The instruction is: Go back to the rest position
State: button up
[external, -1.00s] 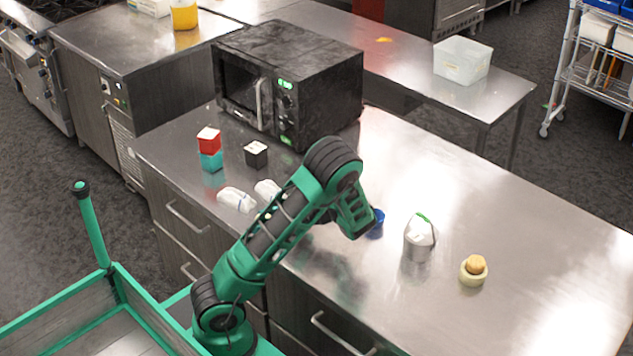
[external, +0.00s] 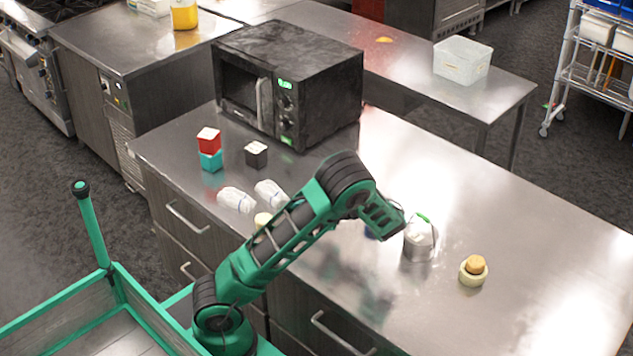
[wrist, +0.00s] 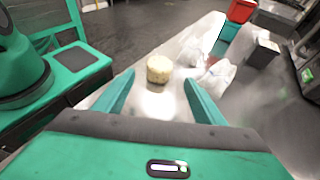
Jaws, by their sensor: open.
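My gripper (wrist: 158,90) is open and empty in the wrist view, with its green fingers spread apart. In the external view, my gripper (external: 386,217) is raised above the steel counter (external: 520,240), in front of the silver canister in the picture. A small cream cylinder (wrist: 160,68) shows between and beyond the fingers in the wrist view, apart from them. It also shows in the external view (external: 262,219), partly behind my arm.
A silver canister (external: 419,241) and a small bowl with a tan top (external: 473,270) stand to the right. Two white wrapped packets (external: 237,200), a red block (external: 208,139) on a teal block (external: 211,161), and a black block (external: 256,154) lie left. A black microwave (external: 320,95) stands behind. The right counter is clear.

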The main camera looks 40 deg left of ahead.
jog(key=shift+w+d+r, duration=0.25)
jog(key=shift+w+d, duration=0.1)
jog(key=shift+d, duration=0.25)
jog(key=shift+s+d+f+t+h, duration=0.15)
jog(key=shift+s+f+t+h, duration=0.2)
jog(key=shift+h, duration=0.25)
jog(key=d+h, duration=0.1)
jog(key=s+d+f+t+h, duration=0.1)
jog(key=d+n+t+h, duration=0.1)
jog(key=shift+s+d+f, duration=0.3)
jog(key=shift+s, duration=0.1)
jog(key=s+d+h, duration=0.1)
jog(key=d, duration=0.1)
jog(key=s+d+t+h, duration=0.1)
jog(key=d, duration=0.1)
jog(key=s+d+r+n+h, duration=0.1)
jog(key=s+d, duration=0.1)
jog(key=shift+d+t, duration=0.2)
jog(key=shift+t, duration=0.15)
jog(key=s+d+r+n+t+h, duration=0.1)
jog(key=s+d+r+h, duration=0.1)
jog(key=s+d, duration=0.4)
jog(key=s+d+r+n+t+h, duration=0.1)
jog(key=s+d, duration=0.4)
jog(key=s, duration=0.5)
jog(key=shift+d+r+n+h, duration=0.4)
jog(key=shift+n+h, duration=0.3)
jog(key=shift+n, duration=0.1)
